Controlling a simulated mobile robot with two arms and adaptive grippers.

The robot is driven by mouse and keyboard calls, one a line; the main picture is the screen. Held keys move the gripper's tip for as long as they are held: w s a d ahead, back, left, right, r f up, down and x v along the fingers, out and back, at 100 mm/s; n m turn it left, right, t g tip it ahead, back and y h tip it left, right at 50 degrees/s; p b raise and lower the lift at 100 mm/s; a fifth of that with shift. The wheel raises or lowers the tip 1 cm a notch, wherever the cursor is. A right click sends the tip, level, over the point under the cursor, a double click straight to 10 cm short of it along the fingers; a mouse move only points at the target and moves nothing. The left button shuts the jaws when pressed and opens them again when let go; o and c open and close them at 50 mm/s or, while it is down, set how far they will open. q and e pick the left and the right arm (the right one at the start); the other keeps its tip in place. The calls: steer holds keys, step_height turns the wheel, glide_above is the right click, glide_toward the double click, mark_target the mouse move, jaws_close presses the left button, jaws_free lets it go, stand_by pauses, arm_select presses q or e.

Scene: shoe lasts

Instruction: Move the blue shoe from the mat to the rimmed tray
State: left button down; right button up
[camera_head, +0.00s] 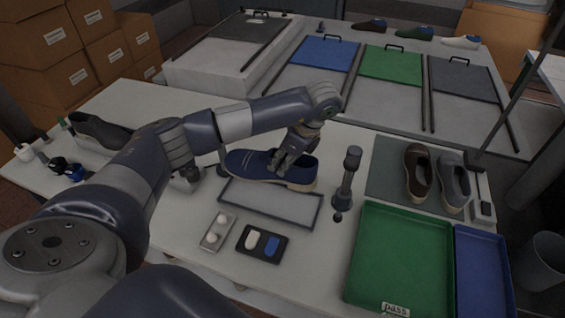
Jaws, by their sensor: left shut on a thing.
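The blue shoe (245,163) has a pale sole and is at the centre, toe to the left. My left gripper (284,166) is shut on the shoe near its opening, coming from above. The shoe is over the far edge of a grey, dark-edged flat mat (270,207); I cannot tell whether it touches the table or hangs slightly above. A green rimmed tray (400,255) with a "pass" label stands empty at the front right, with a blue rimmed tray (482,270) beside it. My right gripper is not in view.
A dark upright post (347,180) stands between the shoe and a grey mat (384,178) bearing a brown shoe (418,172) and a grey shoe (453,182). Small trays (262,243) lie in front. A dark shoe (100,132) is at left.

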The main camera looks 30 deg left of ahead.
mark_target(281, 179)
arm_select(q)
steer(key=shift+w, duration=0.2)
steer(key=shift+s+f+b, duration=0.35)
steer(key=shift+f+b, duration=0.1)
steer(key=shift+f, duration=0.15)
steer(key=shift+s+f, duration=0.1)
steer(key=shift+f, duration=0.25)
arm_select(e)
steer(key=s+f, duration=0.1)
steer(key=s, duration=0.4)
arm_select(q)
steer(key=shift+f+b, duration=0.25)
steer(key=shift+b, duration=0.05)
steer(key=shift+f, duration=0.2)
steer(key=shift+w+f+b, duration=0.25)
steer(key=shift+f+b, duration=0.05)
steer(key=shift+f, duration=0.2)
steer(key=shift+s+f+b, duration=0.1)
steer(key=shift+f+b, duration=0.1)
steer(key=shift+b, duration=0.15)
steer(key=shift+f+b, duration=1.2)
steer(key=shift+f, duration=0.3)
steer(key=shift+f+b, duration=1.9)
steer(key=shift+f, duration=0.55)
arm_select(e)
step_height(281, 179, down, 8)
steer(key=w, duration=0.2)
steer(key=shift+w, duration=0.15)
